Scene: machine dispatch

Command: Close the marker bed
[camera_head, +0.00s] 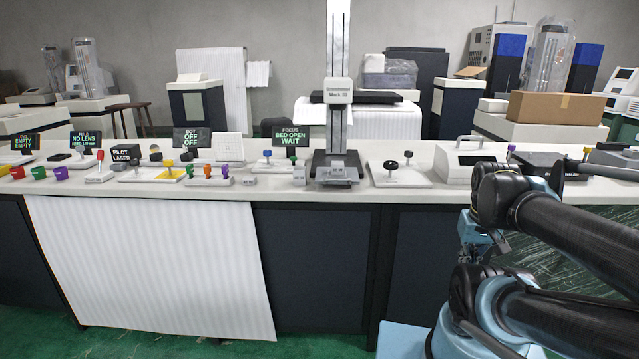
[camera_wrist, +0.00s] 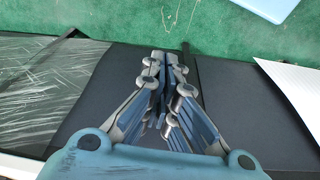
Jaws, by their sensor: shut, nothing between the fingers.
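The marker machine (camera_head: 338,92), a tall pale column with a nameplate, stands at the middle of the counter. A dark flat plate (camera_head: 372,97) sticks out at its mid height, and a dark base (camera_head: 335,162) is at its foot. A small screen (camera_head: 291,138) left of it reads "FOCUS BED OPEN WAIT". I cannot tell which part is the bed. My gripper (camera_wrist: 165,60) is shut and empty in the wrist view, pointing down in front of the dark cabinet fronts. In the head view it is partly hidden by my arm, low and right of the machine.
Coloured cups and levers fill the counter's left. A white ribbed sheet (camera_head: 150,265) hangs down the front. Green floor (camera_wrist: 150,20) is clear.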

